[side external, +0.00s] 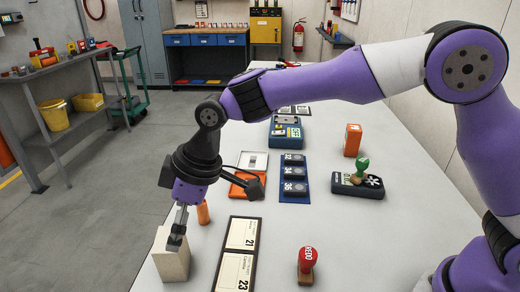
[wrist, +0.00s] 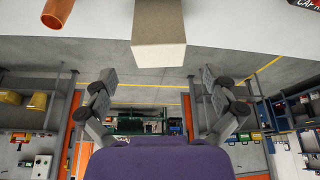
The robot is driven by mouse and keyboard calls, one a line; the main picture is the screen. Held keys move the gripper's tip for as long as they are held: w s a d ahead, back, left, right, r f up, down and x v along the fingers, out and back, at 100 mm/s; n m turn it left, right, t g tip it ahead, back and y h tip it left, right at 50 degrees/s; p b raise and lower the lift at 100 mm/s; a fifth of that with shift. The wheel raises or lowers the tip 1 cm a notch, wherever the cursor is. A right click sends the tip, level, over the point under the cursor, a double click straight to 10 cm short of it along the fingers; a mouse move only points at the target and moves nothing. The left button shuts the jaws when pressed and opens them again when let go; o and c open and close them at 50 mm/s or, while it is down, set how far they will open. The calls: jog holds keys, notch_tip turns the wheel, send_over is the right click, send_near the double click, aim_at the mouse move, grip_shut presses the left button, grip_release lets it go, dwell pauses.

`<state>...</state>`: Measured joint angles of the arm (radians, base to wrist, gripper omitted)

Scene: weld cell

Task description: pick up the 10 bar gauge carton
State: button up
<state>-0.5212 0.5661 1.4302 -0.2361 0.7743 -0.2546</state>
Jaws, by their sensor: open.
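A plain beige carton (side external: 169,263) stands upright at the table's front left edge in the side view. It also shows in the wrist view (wrist: 158,52), at top centre, ahead of the space between the fingers. No gauge label is readable on it, so I cannot confirm that it is the 10 bar one. My gripper (side external: 177,238) points down at the carton's top, its near finger overlapping the upper right part. In the wrist view my gripper (wrist: 162,84) has its fingers spread wide with nothing between them. Contact with the carton cannot be told.
An orange-copper cylinder (side external: 203,212) stands close behind the carton. A framed number board (side external: 239,254) lies to its right, with a red-topped stamp (side external: 306,266) beyond.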

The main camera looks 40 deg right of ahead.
jog(key=x, duration=0.8)
jog(key=shift+w+a, duration=0.1)
jog(key=c, duration=1.2)
